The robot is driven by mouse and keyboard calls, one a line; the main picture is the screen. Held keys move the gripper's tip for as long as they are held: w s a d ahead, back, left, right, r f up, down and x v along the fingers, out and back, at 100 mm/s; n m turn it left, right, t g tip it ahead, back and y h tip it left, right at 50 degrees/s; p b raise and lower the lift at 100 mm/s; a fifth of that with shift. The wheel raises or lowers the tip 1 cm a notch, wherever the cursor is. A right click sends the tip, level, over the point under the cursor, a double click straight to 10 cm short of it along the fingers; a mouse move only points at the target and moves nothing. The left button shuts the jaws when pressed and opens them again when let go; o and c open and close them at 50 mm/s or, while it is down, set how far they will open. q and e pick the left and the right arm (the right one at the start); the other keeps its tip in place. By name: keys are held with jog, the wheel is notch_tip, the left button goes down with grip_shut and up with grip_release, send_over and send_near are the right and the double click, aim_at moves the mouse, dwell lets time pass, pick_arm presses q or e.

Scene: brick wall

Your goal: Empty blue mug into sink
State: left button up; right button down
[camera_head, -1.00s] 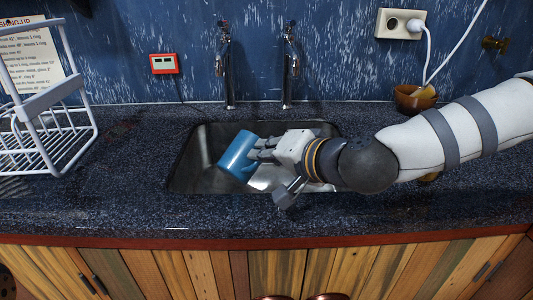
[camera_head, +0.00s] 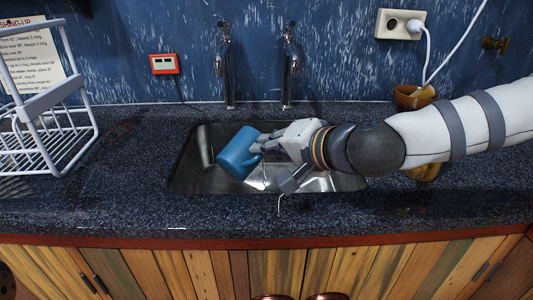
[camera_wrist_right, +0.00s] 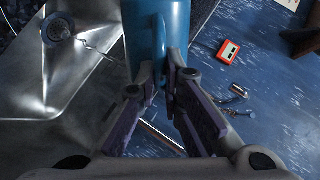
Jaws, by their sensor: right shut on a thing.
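The blue mug (camera_head: 238,152) is held tilted over the left half of the metal sink (camera_head: 195,172). My right gripper (camera_head: 262,144) is shut on the mug from its right side. In the right wrist view the mug (camera_wrist_right: 158,28) sits between the finger ends of the right gripper (camera_wrist_right: 163,75). The inside of the mug is hidden, so I cannot tell what it holds. My left gripper is out of view.
Two taps (camera_head: 228,75) stand behind the sink. A white dish rack (camera_head: 45,140) is at the left, and a brown bowl (camera_head: 410,98) is at the back right. The sink drain (camera_wrist_right: 56,27) shows in the wrist view. The front counter is clear.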

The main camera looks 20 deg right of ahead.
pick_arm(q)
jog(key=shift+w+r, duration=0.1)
pick_arm(e)
jog(key=shift+w+d+r+m, duration=0.15)
jog(key=shift+d+r+m, duration=0.05)
jog(key=shift+r+m, duration=0.1)
pick_arm(q)
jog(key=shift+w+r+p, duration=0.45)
jog(key=shift+p, duration=0.05)
pick_arm(e)
jog(key=shift+w+d+r+m+g+y, duration=0.2)
jog(key=shift+w+d+m+y, duration=0.1)
jog(key=shift+d, duration=0.15)
jog(key=shift+w+d+r+m+g+y, duration=0.2)
jog(key=shift+w+d+y, duration=0.1)
jog(key=shift+d, duration=0.15)
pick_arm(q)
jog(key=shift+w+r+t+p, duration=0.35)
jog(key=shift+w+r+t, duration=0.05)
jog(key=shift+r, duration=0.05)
pick_arm(e)
jog(key=shift+d+r+m, duration=0.1)
jog(key=shift+d+m, duration=0.05)
jog(key=shift+m, duration=0.15)
